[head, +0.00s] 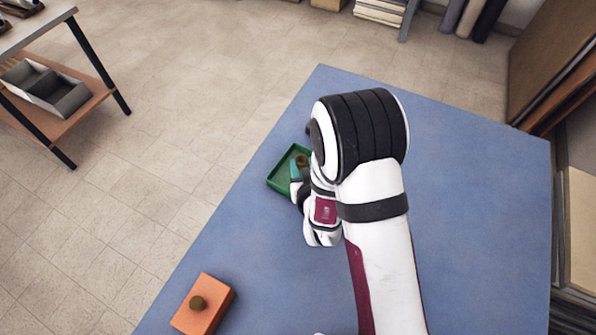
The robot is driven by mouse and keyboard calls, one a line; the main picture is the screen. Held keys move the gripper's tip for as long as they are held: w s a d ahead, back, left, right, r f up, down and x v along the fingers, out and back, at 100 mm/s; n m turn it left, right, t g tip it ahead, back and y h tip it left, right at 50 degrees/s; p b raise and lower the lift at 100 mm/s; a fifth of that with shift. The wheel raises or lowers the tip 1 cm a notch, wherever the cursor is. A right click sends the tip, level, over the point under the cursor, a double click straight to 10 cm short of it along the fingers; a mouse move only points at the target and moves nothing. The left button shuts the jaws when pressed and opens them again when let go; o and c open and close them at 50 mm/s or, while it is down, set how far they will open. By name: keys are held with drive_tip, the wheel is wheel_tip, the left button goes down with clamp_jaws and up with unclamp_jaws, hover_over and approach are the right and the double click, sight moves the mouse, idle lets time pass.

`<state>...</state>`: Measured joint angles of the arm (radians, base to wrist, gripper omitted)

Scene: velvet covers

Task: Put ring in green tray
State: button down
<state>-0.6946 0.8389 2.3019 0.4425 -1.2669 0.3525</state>
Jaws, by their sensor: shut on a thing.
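The green tray (279,180) lies on the blue table near its left edge, with its right side hidden behind my arm. My gripper (300,168) is over the tray's right part, its teal fingers partly hidden by my wrist. It is shut on a small brown round thing (302,160) at the fingertips, over the inside of the tray. I cannot tell whether this thing is the ring, or whether it touches the tray floor. No other ring can be made out.
An orange block with a brown knob (200,303) sits at the table's front left. A small dark thing (308,129) shows partly behind my arm, past the tray. The blue table (480,190) is clear on the right. A side table (70,85) stands apart at far left.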

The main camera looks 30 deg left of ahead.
drive_tip(key=f, duration=0.2)
drive_tip(key=a+f, duration=0.1)
drive_tip(key=f, duration=0.2)
drive_tip(key=shift+s+a, duration=0.1)
drive_tip(key=shift+a, duration=0.1)
drive_tip(key=shift+c, duration=2.3)
unclamp_jaws()
drive_tip(key=shift+d, duration=0.1)
drive_tip(key=v, duration=0.7)
drive_tip(key=shift+s+r, duration=0.15)
drive_tip(key=shift+r, duration=0.05)
drive_tip(key=d+r+m+g+h, duration=0.5)
drive_tip(key=d+r+m, duration=0.35)
drive_tip(key=d, duration=0.65)
drive_tip(key=s+d+r+m+g, duration=0.2)
drive_tip(key=s+d+r, duration=0.2)
drive_tip(key=s, duration=0.5)
drive_tip(key=s+d+r+m+g, duration=0.2)
drive_tip(key=s+d+r+g, duration=0.1)
drive_tip(key=s, duration=0.7)
wheel_tip(320, 180, up, 3)
drive_tip(key=shift+d+f, duration=0.2)
drive_tip(key=shift+d, duration=0.3)
